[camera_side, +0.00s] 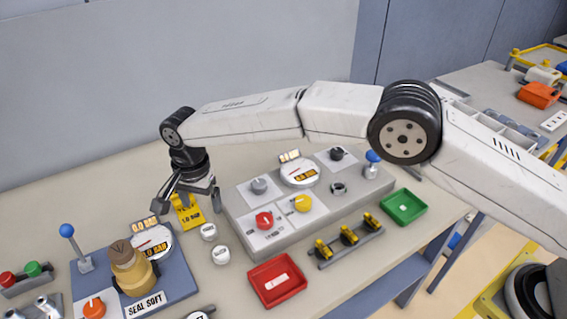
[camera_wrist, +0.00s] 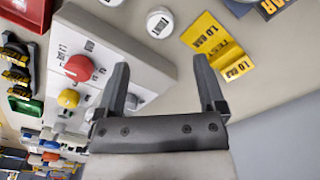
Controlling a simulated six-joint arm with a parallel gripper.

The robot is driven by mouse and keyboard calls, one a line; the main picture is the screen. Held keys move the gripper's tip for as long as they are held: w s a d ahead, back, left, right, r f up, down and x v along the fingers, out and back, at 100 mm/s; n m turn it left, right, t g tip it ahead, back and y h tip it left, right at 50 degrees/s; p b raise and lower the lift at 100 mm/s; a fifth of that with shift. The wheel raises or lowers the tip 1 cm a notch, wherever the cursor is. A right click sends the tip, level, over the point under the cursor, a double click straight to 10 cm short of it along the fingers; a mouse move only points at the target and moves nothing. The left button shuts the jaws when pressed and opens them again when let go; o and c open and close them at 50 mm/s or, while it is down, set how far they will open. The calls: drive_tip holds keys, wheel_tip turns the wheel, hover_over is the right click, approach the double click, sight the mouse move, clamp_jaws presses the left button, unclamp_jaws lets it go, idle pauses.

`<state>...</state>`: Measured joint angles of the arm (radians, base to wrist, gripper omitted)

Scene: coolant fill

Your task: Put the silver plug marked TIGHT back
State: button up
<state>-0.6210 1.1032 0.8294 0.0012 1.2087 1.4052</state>
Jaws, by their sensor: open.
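Two small round silver-white plugs stand on the table left of the grey panel, one farther back (camera_side: 208,231) and one nearer (camera_side: 221,255). In the wrist view one plug (camera_wrist: 160,22) lies beyond the fingertips with dark lettering on top, too small to read surely; another (camera_wrist: 110,1) is cut by the top edge. I cannot tell which is marked TIGHT. My gripper (camera_side: 188,203) is open and empty, above the table behind the plugs; its spread fingers also show in the wrist view (camera_wrist: 163,65). An open metal ring (camera_side: 338,188) sits on the grey panel (camera_side: 240,232).
A yellow 1.0 BAR card (camera_side: 187,213) is close below my gripper. The panel carries red (camera_side: 264,221) and yellow (camera_side: 302,203) knobs. A red tray (camera_side: 277,281) and green tray (camera_side: 404,206) stand right of the plugs. A brass-coloured fitting (camera_side: 130,268) is at front left.

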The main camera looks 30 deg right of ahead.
drive_tip(key=shift+r, duration=1.3)
drive_tip(key=s+d+r+n+t, duration=0.1)
drive_tip(key=s+d+n, duration=0.1)
drive_tip(key=d, duration=1)
drive_tip(key=s+d+r+n, duration=0.2)
drive_tip(key=s+d+n, duration=0.1)
drive_tip(key=d, duration=0.8)
drive_tip(key=s+d+f+n, duration=0.1)
drive_tip(key=s+d+n, duration=0.1)
drive_tip(key=s+d, duration=0.4)
drive_tip(key=s+d+f+n+t, duration=0.1)
drive_tip(key=s+d+f+n, duration=0.1)
drive_tip(key=s+d, duration=0.5)
drive_tip(key=s, duration=0.5)
drive_tip(key=shift+d+t, duration=0.25)
drive_tip(key=shift+t, duration=0.05)
drive_tip(key=shift+w, duration=0.1)
